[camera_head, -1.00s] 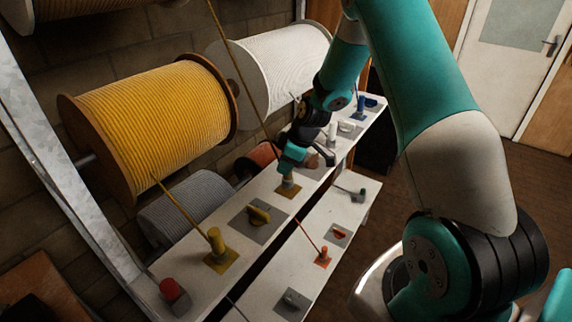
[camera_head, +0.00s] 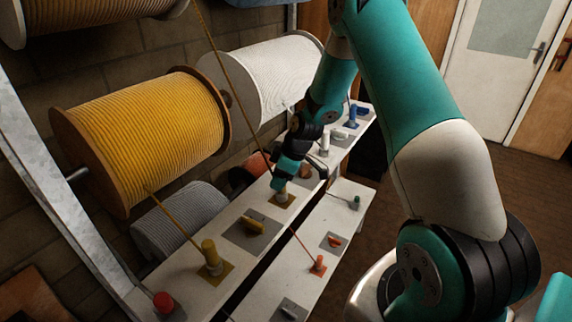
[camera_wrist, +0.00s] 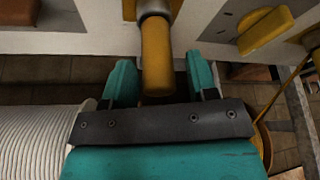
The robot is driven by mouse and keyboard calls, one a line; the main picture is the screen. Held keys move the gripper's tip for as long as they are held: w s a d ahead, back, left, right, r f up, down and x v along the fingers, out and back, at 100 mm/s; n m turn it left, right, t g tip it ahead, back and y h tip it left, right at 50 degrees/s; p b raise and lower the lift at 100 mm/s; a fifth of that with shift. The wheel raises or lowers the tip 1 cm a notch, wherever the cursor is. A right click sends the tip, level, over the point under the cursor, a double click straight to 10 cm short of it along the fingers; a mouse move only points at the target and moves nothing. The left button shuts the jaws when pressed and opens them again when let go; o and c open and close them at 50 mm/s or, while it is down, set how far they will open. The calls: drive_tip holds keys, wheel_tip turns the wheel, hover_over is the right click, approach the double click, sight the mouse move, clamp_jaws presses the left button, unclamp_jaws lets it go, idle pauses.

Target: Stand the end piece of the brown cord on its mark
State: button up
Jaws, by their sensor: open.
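The brown cord (camera_head: 226,70) runs down from the top of the head view to my gripper. Its end piece (camera_wrist: 157,60), a brown-ochre cylinder with a metal collar, shows in the wrist view between my gripper's fingers; it also shows in the head view (camera_head: 282,197). It stands on the brown square mark (camera_head: 290,203), seen in the wrist view too (camera_wrist: 129,9). I see no tilt. My gripper (camera_head: 281,186) is open, its teal fingers either side of the end piece with gaps (camera_wrist: 160,72). The cord's joint to the end piece is hidden.
A yellow end piece (camera_head: 210,254) with its cord stands nearer on the same bench, beside a grey plate with a yellow block (camera_head: 253,226). White (camera_head: 325,141) and blue (camera_head: 351,118) pieces stand beyond. A lower bench (camera_head: 300,240) holds an orange piece (camera_head: 318,263). Large spools (camera_head: 145,135) stand behind.

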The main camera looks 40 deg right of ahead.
drive_tip(key=a+b+v, duration=0.1)
drive_tip(key=b+v, duration=0.2)
drive_tip(key=v, duration=0.9)
drive_tip(key=s+a+r+g+y, duration=0.1)
drive_tip(key=s+a+r, duration=0.4)
drive_tip(key=a, duration=0.5)
drive_tip(key=s+a+r+g, duration=0.1)
drive_tip(key=s+a+r, duration=0.2)
drive_tip(key=s+a, duration=0.45)
drive_tip(key=s+a+r+m+g, duration=0.1)
drive_tip(key=s+a+r, duration=0.1)
drive_tip(key=s+a, duration=0.6)
drive_tip(key=s, duration=0.4)
drive_tip(key=shift+s+a+m, duration=0.25)
drive_tip(key=shift+s+m, duration=0.05)
drive_tip(key=shift+s, duration=0.05)
